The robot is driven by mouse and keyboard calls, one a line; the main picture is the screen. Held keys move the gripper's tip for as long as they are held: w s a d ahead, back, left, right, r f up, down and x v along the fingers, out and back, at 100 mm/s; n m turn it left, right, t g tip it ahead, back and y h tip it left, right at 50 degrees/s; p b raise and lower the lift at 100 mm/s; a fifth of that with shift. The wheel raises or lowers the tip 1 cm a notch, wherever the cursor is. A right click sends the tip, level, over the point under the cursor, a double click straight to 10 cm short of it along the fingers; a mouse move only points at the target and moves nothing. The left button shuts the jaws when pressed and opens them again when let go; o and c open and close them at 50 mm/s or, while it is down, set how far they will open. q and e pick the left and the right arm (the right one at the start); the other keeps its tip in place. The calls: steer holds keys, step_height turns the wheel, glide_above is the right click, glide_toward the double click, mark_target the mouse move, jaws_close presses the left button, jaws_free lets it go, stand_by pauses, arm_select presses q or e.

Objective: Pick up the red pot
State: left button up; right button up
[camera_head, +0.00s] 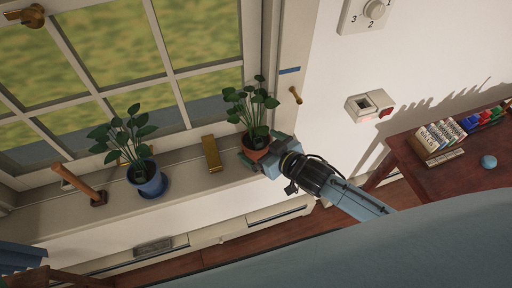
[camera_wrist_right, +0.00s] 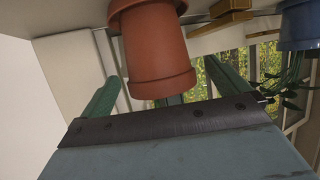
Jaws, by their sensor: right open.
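The red pot (camera_head: 254,153) holds a leafy green plant and stands on the windowsill at the right end. In the right wrist view the two green fingers of my right gripper (camera_wrist_right: 166,90) show on either side of the pot, and gaps are visible. My left gripper is not in view.
A brass-coloured block (camera_head: 211,154) stands left of the red pot, then a blue pot with a plant (camera_head: 147,180) and a wooden-handled tool (camera_head: 80,186). The window (camera_head: 110,50) is behind the sill. A dark red table (camera_head: 440,175) with small items stands right.

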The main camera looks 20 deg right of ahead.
steer(key=shift+x, duration=1.4)
steer(key=shift+s, duration=0.1)
steer(key=shift+c, duration=0.4)
steer(key=c, duration=1.4)
steer(key=shift+r, duration=0.15)
steer(key=shift+c, duration=0.5)
